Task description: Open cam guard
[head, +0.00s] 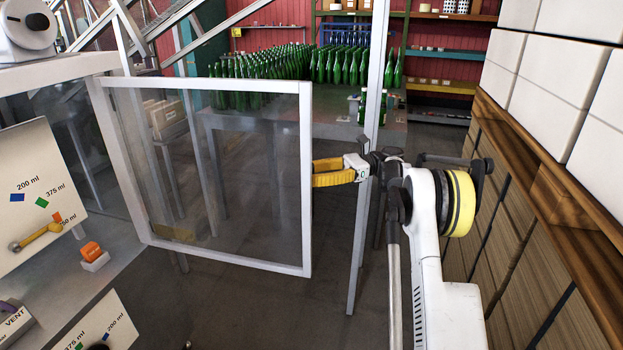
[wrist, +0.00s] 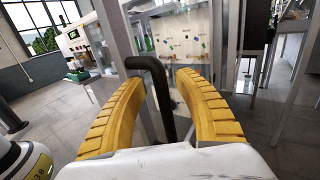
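The cam guard (head: 205,175) is a clear panel in a pale frame, standing out from the machine on the left in the head view. Its frame is swung away from the machine front. My gripper (head: 316,172) is at the frame's right edge, its yellow fingers pointing left. In the wrist view a black bent handle (wrist: 161,90) stands between the curved fingers of my gripper (wrist: 160,82). The fingers are apart, and I see no firm grip on the handle. The handle is hidden in the head view.
A grey post (head: 369,150) stands close to my gripper. Green bottles (head: 300,65) crowd a table behind the guard. Stacked white boxes (head: 555,65) and wooden crates line the right side. Size-marked panels (head: 35,195) are at left. Grey floor lies below the guard.

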